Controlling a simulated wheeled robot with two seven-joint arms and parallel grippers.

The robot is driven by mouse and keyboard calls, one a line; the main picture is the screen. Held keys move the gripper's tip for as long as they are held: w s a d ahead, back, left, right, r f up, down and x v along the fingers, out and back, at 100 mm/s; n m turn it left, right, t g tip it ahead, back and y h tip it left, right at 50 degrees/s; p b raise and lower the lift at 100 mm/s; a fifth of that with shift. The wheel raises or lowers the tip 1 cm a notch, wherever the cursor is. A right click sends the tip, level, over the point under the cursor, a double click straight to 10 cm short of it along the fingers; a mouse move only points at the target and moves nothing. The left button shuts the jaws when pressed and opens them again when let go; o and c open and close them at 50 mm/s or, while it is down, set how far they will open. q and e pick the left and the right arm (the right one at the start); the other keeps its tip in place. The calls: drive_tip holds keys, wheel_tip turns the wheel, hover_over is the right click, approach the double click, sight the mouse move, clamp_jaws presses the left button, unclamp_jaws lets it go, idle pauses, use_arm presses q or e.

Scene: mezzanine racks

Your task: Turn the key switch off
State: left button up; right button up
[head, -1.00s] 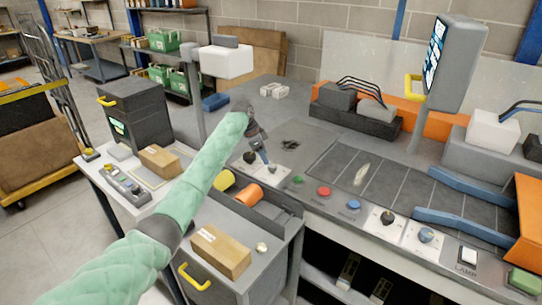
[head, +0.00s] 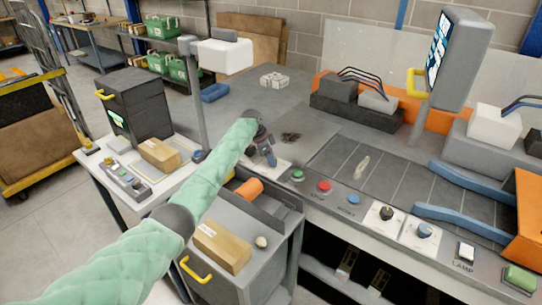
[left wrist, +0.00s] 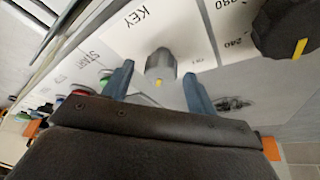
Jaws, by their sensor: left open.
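The key switch (left wrist: 160,66) is a short grey round knob with a yellow mark, on a white plate labelled KEY in the left wrist view. My left gripper (left wrist: 160,84) is open, with one blue-grey finger on each side of the knob. A gap shows between the knob and each finger; I cannot tell how deep the fingers reach. In the head view my left gripper (head: 270,160) points down over the white plate at the left end of the button row and hides the key switch. My right gripper is not in view.
A large black dial (left wrist: 288,28) with a yellow mark sits beside the key plate. A green button (head: 297,174), red button (head: 324,187) and blue button (head: 353,200) run along the panel edge. A cardboard box (head: 222,246) lies on the cabinet below my arm.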

use_arm(q)
drive_tip(key=shift+f, duration=0.2)
drive_tip(key=c, duration=1)
